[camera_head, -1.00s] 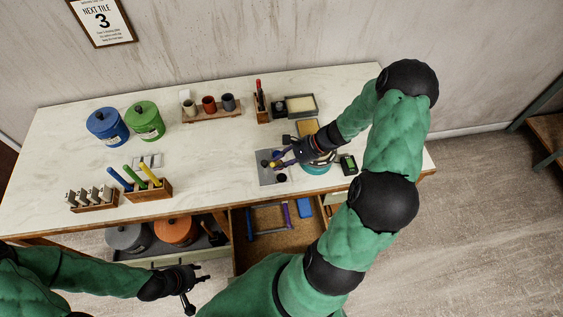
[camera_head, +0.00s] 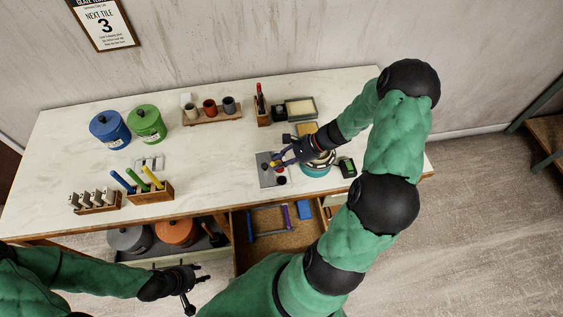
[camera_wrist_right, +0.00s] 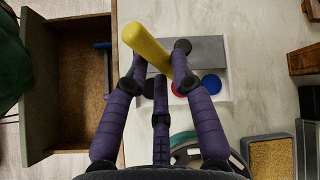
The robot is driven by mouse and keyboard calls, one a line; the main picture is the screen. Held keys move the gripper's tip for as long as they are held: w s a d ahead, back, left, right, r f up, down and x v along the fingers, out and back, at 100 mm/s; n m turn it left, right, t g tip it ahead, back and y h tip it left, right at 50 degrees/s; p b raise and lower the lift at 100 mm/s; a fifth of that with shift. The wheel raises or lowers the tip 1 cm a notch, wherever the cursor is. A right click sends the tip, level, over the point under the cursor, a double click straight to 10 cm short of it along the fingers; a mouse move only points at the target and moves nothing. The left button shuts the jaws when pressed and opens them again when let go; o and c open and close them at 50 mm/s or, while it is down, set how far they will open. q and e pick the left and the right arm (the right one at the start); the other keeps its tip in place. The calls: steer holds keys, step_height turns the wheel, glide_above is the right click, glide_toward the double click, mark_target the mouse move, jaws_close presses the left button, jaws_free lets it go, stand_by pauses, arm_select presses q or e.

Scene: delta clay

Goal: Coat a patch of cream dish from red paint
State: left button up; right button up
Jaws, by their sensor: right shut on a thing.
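My right gripper (camera_head: 277,161) is shut on a tool with a yellow handle (camera_wrist_right: 148,48), held above the grey palette (camera_head: 267,179). In the right wrist view the handle lies across the fingertips; its working end cannot be made out. A round turquoise stand with a pale ring (camera_head: 318,170) sits under my right wrist, partly hidden; I cannot tell whether the ring is the cream dish. My left gripper (camera_head: 197,286) is open and empty, low in front of the table.
A wooden rack with cups (camera_head: 212,117) and a brush holder (camera_head: 263,117) stand at the back. Blue (camera_head: 109,129) and green (camera_head: 147,124) tubs stand at left. An open drawer (camera_head: 275,240) juts out in front.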

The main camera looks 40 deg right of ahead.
step_height(320, 180, up, 4)
steer(key=p, duration=0.3)
steer(key=shift+r, duration=0.25)
steer(key=shift+f, duration=0.1)
stand_by(0.4)
